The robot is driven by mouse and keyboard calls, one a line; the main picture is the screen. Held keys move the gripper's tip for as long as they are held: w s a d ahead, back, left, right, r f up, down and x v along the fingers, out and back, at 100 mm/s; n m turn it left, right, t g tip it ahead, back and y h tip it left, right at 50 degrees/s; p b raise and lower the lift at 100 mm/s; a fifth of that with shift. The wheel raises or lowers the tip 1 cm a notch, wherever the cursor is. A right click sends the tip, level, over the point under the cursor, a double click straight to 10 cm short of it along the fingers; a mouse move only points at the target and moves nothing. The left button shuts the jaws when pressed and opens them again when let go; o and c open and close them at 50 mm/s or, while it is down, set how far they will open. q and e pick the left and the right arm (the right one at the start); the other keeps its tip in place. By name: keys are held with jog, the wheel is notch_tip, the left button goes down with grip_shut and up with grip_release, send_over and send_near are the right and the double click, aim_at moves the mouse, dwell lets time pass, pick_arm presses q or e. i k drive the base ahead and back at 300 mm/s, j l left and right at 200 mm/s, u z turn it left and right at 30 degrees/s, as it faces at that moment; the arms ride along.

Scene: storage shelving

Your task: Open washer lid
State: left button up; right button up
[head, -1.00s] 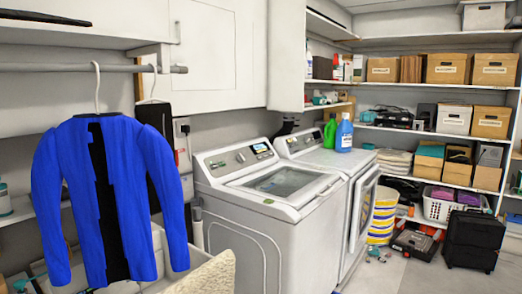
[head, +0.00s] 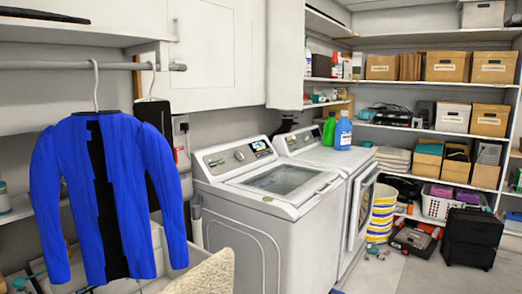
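The washer (head: 262,225) is a white top-loading machine in the middle of the head view. Its lid (head: 284,181), with a dark glass window, lies flat and closed on top. A control panel (head: 240,154) with a lit display stands at the back of it. Neither of my grippers is in view, so their distance to the lid cannot be seen.
A front-door dryer (head: 350,200) stands right beside the washer, with green (head: 329,129) and blue (head: 343,131) bottles on top. A blue jacket (head: 105,200) hangs from a rod (head: 95,67) at left. Shelves with boxes line the back. Floor at right front is partly clear.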

aim_at(299, 196)
jog(key=i+l+u, duration=0.25)
jog(key=i+l, duration=0.15)
jog(key=l, duration=0.15)
jog(key=i+l+u, duration=0.1)
jog(key=l, duration=0.25)
jog(key=i+l+u, duration=0.25)
jog(key=i+l, duration=0.2)
jog(key=l, duration=0.2)
jog(key=i+l+u, duration=0.15)
jog(key=l, duration=0.2)
jog(key=i+l+u, duration=0.15)
jog(key=l+u, duration=0.3)
jog(key=l, duration=0.55)
jog(key=l+u, duration=0.5)
jog(key=l, duration=0.55)
jog(key=l+u, duration=0.2)
jog(key=l, duration=0.45)
jog(key=k+l+u, duration=0.15)
jog(key=l, duration=0.5)
jog(key=l+u, duration=0.2)
jog(key=l, duration=0.45)
jog(key=i+j, duration=0.1)
jog(key=j, duration=0.15)
jog(key=i+j, duration=0.15)
jog(key=j, duration=0.15)
